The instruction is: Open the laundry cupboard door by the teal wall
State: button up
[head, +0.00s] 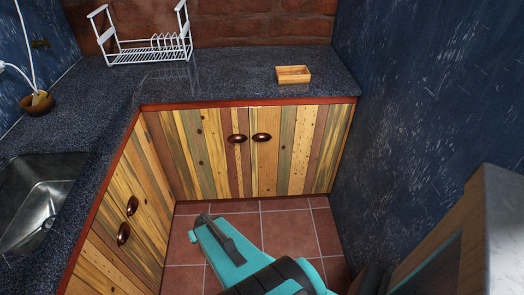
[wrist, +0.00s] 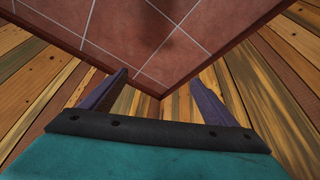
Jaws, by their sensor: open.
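Two doors of striped, multicoloured wood stand side by side under the back counter. The right door (head: 300,150) reaches to the dark blue, scuffed wall (head: 410,120) and looks shut. Its dark oval handle (head: 261,137) is near its upper left corner, beside the left door's handle (head: 237,138). My gripper (head: 203,217) is low over the floor in front of the doors, apart from both handles. In the wrist view my gripper (wrist: 158,80) has its two fingers spread with nothing between them. Striped wood fronts (wrist: 285,60) show on both sides there, without a handle.
The left cupboards (head: 110,235) carry two more handles and a sink (head: 35,200). A dish rack (head: 150,48) and a small wooden box (head: 293,74) stand on the counter. A pale-topped unit (head: 490,230) is close at the lower right. Tiled floor (head: 290,230) lies between.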

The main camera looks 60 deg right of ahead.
jog(key=w+d+r+m+t+h+b, duration=0.1)
jog(key=d+r+m+t+h+b, duration=0.15)
jog(key=d, duration=0.95)
jog(key=d+r+m+t+h+b, duration=0.1)
jog(key=d+r+t+h+b, duration=0.25)
jog(key=d, duration=0.75)
jog(key=s+d+r+m+h+b, duration=0.1)
jog(key=s+d+r+h+b, duration=0.1)
jog(key=s+d+r+h, duration=0.1)
jog(key=s+d+r+m+h+b, duration=0.1)
jog(key=s+d+r, duration=0.4)
jog(key=d, duration=0.5)
notch_tip(320, 180, up, 2)
jog(key=shift+s+r+t+h+b, duration=0.15)
jog(key=shift+s+t+h+b, duration=0.2)
jog(key=shift+h+b, duration=0.7)
jog(key=shift+w+d, duration=0.2)
jog(key=b+x, duration=0.4)
jog(key=b, duration=0.5)
jog(key=shift+w+d, duration=0.15)
jog(key=shift+d, duration=0.05)
jog(key=shift+w+d+b, duration=0.15)
jog(key=shift+d+b, duration=0.1)
jog(key=shift+b, duration=0.6)
